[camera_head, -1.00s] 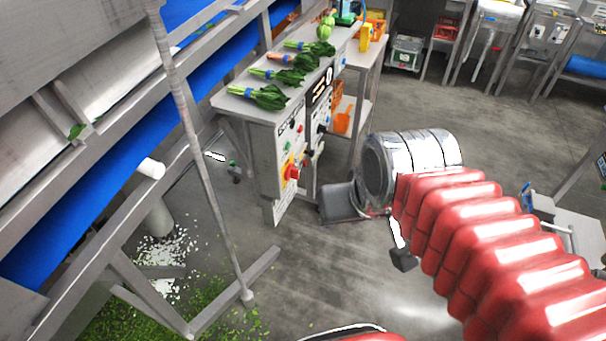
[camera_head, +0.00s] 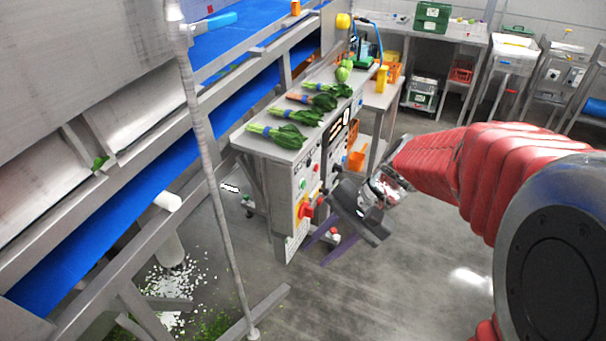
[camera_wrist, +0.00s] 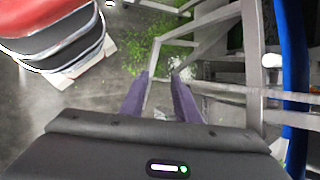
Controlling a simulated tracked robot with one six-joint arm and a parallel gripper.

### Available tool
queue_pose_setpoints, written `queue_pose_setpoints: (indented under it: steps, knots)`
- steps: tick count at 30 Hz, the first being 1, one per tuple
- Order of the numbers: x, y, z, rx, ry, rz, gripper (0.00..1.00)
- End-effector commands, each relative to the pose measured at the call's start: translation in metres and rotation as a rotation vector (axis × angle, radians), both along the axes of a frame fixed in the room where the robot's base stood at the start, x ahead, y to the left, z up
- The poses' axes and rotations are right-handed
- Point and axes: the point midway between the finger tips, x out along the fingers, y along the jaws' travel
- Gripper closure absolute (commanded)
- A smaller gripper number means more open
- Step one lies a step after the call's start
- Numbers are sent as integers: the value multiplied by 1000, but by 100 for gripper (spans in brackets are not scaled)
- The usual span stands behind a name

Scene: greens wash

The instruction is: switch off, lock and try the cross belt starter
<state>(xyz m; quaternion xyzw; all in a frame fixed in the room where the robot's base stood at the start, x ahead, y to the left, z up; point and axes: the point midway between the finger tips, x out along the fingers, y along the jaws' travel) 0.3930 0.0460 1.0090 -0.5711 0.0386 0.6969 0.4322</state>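A grey starter cabinet (camera_head: 288,180) stands under the bench end. On its front is a red rotary handle on a yellow plate (camera_head: 305,211), with small coloured buttons above and a white label below. A second panel with a dark plate (camera_head: 340,122) is farther along; labels are too small to read, so I cannot tell which is the cross belt starter. My gripper (camera_head: 316,254) is in front of the cabinet, right of and below the handle, apart from it. Its purple fingers are spread and empty; the wrist view also shows them spread (camera_wrist: 160,77). No padlock can be made out.
Bunches of greens (camera_head: 277,135) lie on the bench top above the cabinet. A blue belt (camera_head: 120,228) on a steel frame runs along the left, with a thin upright post (camera_head: 215,180) before it.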

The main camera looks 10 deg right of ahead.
Motion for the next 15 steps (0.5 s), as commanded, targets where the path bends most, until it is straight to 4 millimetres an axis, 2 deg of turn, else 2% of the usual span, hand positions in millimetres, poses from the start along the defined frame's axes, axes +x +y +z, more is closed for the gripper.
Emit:
queue_pose_setpoints:
  steps: [8, 15]
  knots:
    - [39, -5, -23, 209, 145, -169, 71]
    - [75, -17, -44, 391, 251, -317, 71]
